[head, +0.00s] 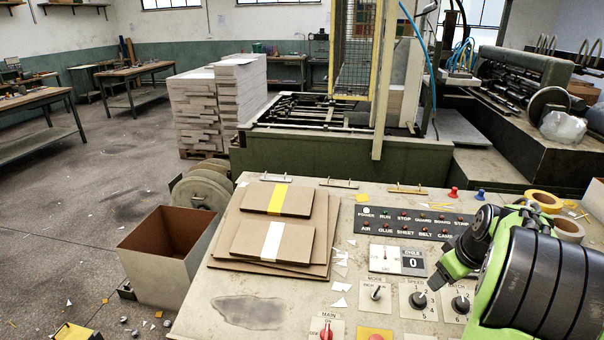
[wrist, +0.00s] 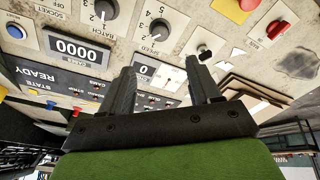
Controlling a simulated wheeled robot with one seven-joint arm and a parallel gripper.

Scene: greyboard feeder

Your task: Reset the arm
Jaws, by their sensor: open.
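My gripper (wrist: 160,68) is open in the wrist view, its two dark fingers apart with nothing between them. It is over the control panel (head: 230,285), near the speed knob (wrist: 160,27) and the batch knob (wrist: 104,10). How far it is above the panel I cannot tell. In the head view my green and black arm reaches in from the lower right and covers part of the panel's right side. The mode knob (head: 376,292) and the red main switch (head: 327,331) show in the head view.
Tape rolls (head: 543,202) lie near my arm. The machine (head: 340,160) stands behind.

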